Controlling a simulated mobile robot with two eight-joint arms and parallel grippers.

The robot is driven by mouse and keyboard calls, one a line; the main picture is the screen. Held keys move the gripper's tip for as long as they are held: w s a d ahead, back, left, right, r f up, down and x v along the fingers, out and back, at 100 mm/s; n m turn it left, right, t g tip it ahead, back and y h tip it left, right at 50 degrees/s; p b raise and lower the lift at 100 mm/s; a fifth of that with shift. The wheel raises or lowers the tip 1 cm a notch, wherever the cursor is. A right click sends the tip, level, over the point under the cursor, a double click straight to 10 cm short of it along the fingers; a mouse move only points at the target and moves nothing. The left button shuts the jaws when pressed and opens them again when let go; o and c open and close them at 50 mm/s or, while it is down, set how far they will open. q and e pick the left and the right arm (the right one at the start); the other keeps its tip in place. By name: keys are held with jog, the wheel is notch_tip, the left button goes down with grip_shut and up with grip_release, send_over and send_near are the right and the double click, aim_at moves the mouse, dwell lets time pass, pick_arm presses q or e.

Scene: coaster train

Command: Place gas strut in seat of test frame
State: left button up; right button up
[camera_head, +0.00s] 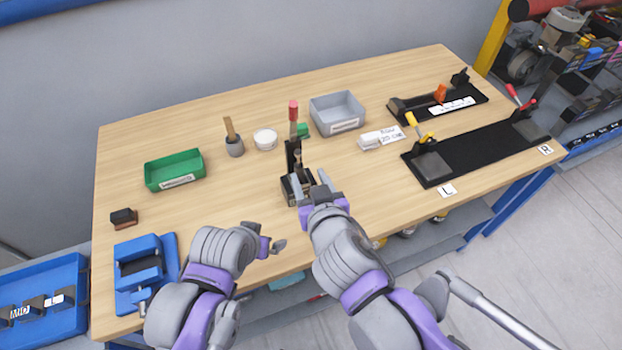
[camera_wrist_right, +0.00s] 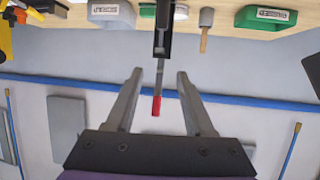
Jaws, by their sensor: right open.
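A small black stand with an upright (camera_head: 293,160) is on the table in front of me. A thin grey rod with a red end (camera_head: 294,112) rises from it. I cannot tell for certain which parts are the gas strut and which the test frame.
A green bin (camera_head: 174,170), a mallet (camera_head: 233,138), a white round tub (camera_head: 265,139) and a grey bin (camera_head: 337,113) stand behind. A blue fixture (camera_head: 145,270) is at front left. Black boards with clamps (camera_head: 480,150) are at right. Bare wood lies left of the stand.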

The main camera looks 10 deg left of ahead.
jog(key=d+f+m+g+h, duration=0.1)
jog(key=d+f+m+h, duration=0.15)
jog(key=d, duration=0.65)
jog(key=d+f+m+g+h, duration=0.1)
jog(key=d+f+h, duration=0.25)
jog(key=d, duration=0.45)
jog(key=s+d+f+m+g, duration=0.1)
jog(key=s+d+f+g, duration=0.3)
jog(key=s+d+f, duration=0.2)
jog(key=s+d, duration=0.2)
jog(key=d, duration=0.1)
jog(key=shift+s+d+f+m, duration=0.2)
jog(key=shift+s+f+m, duration=0.1)
jog(key=shift+s+m, duration=0.05)
